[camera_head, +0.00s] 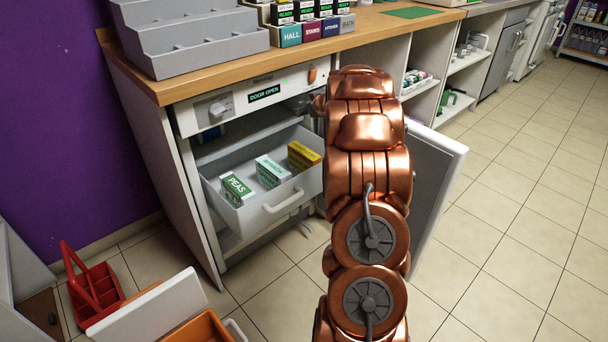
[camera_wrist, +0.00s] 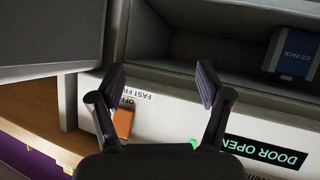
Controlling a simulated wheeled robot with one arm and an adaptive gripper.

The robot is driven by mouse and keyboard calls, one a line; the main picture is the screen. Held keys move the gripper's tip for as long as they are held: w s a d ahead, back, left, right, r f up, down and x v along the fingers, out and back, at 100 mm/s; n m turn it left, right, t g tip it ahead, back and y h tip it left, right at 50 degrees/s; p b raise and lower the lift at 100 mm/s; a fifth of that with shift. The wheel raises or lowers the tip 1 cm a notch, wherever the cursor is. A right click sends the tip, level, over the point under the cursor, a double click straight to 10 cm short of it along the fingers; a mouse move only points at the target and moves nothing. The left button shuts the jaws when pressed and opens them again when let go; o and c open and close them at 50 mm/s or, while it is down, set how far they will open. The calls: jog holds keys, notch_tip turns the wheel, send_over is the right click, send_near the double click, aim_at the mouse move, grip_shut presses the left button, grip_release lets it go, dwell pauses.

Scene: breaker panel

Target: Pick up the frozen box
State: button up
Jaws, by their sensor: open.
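In the head view a pulled-out white freezer drawer (camera_head: 252,222) holds three boxes: a green-and-white box marked PEAS (camera_head: 236,188), a teal-and-white box (camera_head: 271,171) and a yellow box (camera_head: 303,155). Which of them is meant by the frozen box, I cannot tell. My gripper (camera_wrist: 162,82) is open and empty in the wrist view, in front of the freezer's control strip. In the head view my arm hides most of it. A blue box marked ICE PACK (camera_wrist: 294,54) lies inside the freezer compartment in the wrist view, which is upside down.
The freezer's open door (camera_head: 436,172) stands right of my arm. A DOOR OPEN display (camera_head: 264,93) glows above the drawer. The wooden counter (camera_head: 370,35) holds a grey stepped rack (camera_head: 190,40) and labelled bins. A red caddy (camera_head: 98,290) sits on the floor at lower left. Tiled floor at right is clear.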

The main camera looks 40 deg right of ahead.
aim_at(305, 151)
jog(key=shift+s+d+f+n+y+b, duration=0.25)
jog(key=shift+f+y+b, duration=0.7)
jog(key=shift+f, duration=2.2)
jog(key=shift+d+f+n+y+b, duration=0.2)
jog(key=shift+d+f+y+b, duration=0.7)
jog(key=shift+f, duration=2.2)
jog(key=shift+s+d+f+n+y+b, duration=0.25)
jog(key=shift+f+b, duration=1.2)
jog(key=shift+f, duration=1.7)
jog(key=w, duration=0.1)
jog(key=w+f+b, duration=0.1)
jog(key=w+b, duration=0.1)
jog(key=shift+a+f, duration=0.15)
jog(key=shift+a, duration=0.25)
jog(key=shift+x, duration=0.75)
jog(key=shift+w, duration=0.1)
grip_shut()
